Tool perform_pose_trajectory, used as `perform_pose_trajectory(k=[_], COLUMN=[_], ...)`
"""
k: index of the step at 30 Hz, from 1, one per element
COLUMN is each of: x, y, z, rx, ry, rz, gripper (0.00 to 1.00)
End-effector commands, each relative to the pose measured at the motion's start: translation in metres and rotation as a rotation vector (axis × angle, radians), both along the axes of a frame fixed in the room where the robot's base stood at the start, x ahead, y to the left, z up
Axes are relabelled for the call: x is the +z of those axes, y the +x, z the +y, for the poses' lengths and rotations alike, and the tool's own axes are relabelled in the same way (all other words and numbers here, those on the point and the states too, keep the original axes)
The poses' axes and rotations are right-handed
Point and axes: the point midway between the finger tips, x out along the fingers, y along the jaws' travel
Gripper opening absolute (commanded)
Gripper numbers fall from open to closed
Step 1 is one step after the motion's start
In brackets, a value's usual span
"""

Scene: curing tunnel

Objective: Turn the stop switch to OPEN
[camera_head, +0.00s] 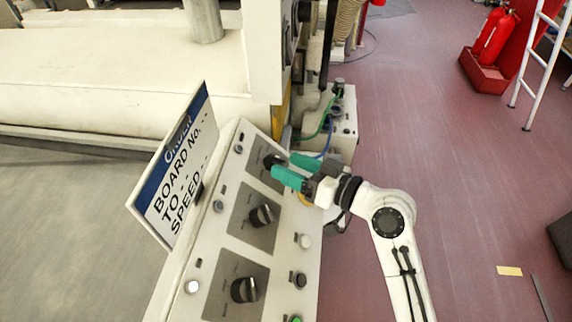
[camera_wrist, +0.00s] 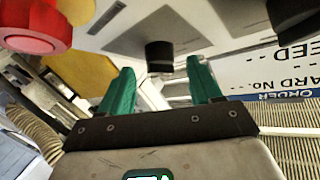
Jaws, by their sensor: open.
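A pale control panel (camera_head: 225,236) carries a column of black rotary knobs on grey plates; their small labels are unreadable, so I cannot tell by text which is the stop switch. My gripper (camera_head: 283,164) is open at the farthest knob (camera_head: 270,160), which its green fingers partly cover. In the wrist view this black knob (camera_wrist: 159,57) shows between the two fingertips of my gripper (camera_wrist: 160,68), with gaps on both sides. I cannot tell its setting. The middle knob (camera_head: 262,215) and near knob (camera_head: 243,290) stand clear of the gripper.
A tilted sign board (camera_head: 178,170) stands along the panel's left edge. A large red button (camera_wrist: 36,28) is close to the left finger in the wrist view. Small buttons (camera_head: 304,241) line the panel. Cables and a small box (camera_head: 343,125) lie beyond; open floor is to the right.

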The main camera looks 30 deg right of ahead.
Motion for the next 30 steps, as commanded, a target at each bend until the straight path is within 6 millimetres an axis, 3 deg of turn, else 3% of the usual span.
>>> perform_pose_trajectory(k=[6,13,30], x=[0.0,0.005,0.008], y=[-0.038,-0.067,-0.077], z=[-0.022,-0.037,-0.042], rx=[-0.004,-0.003,0.001], ry=[-0.001,0.0,0.0], rz=[0.0,-0.001,0.0], gripper=[0.64,0.64,0.64])
